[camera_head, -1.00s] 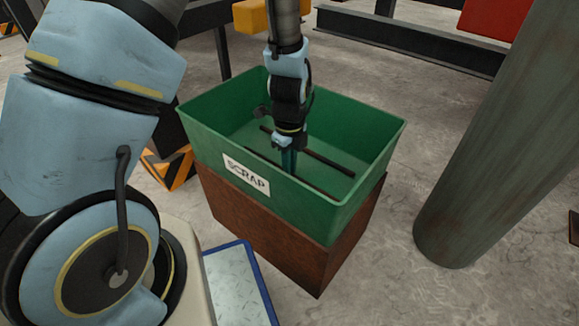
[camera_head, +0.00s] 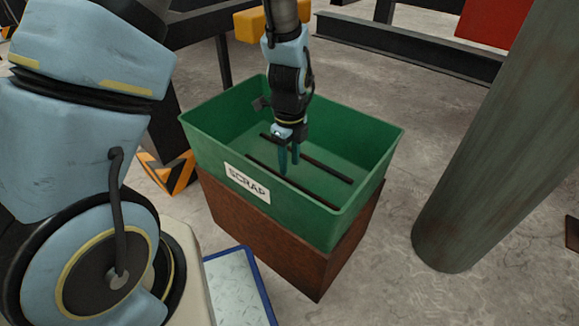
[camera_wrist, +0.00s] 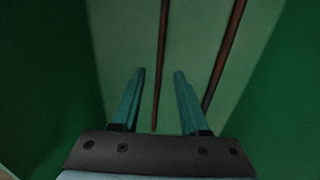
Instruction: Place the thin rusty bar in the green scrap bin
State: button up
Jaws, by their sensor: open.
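The green scrap bin (camera_head: 372,172) stands open with a white SCRAP label on its front. The thin rusty bar (camera_head: 312,192) lies inside it, towards the front wall, clear of my fingers. My gripper (camera_head: 289,168) is inside the bin, pointing down, open and empty. In the wrist view the thin bar (camera_wrist: 162,50) runs below the gap between my open fingertips (camera_wrist: 160,72), with its near end visible. I cannot tell how far above it the fingertips are.
A second, thicker dark bar (camera_head: 328,168) lies in the bin behind the thin one, roughly parallel. The bin sits on a rusty brown block (camera_head: 285,260). A thick grey-green column (camera_head: 490,150) stands to the right. A blue-edged plate (camera_head: 235,285) is in front.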

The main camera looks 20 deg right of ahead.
aim_at(289, 180)
notch_tip(289, 180, up, 7)
jog(key=p, duration=0.2)
jog(key=w+a+r+n, duration=0.1)
jog(key=a+r+n, duration=0.3)
jog(key=a+n, duration=0.5)
jog(key=w+a+r+n+t, duration=0.1)
jog(key=a+r+n, duration=0.3)
jog(key=a+n, duration=0.5)
jog(key=w+a+r+n, duration=0.1)
jog(key=a+r+n, duration=0.3)
jog(key=a+n, duration=0.5)
jog(key=shift+a+r+n+t, duration=0.15)
jog(key=shift+a+n+t, duration=0.2)
jog(key=shift+n, duration=0.75)
jog(key=shift+r, duration=0.15)
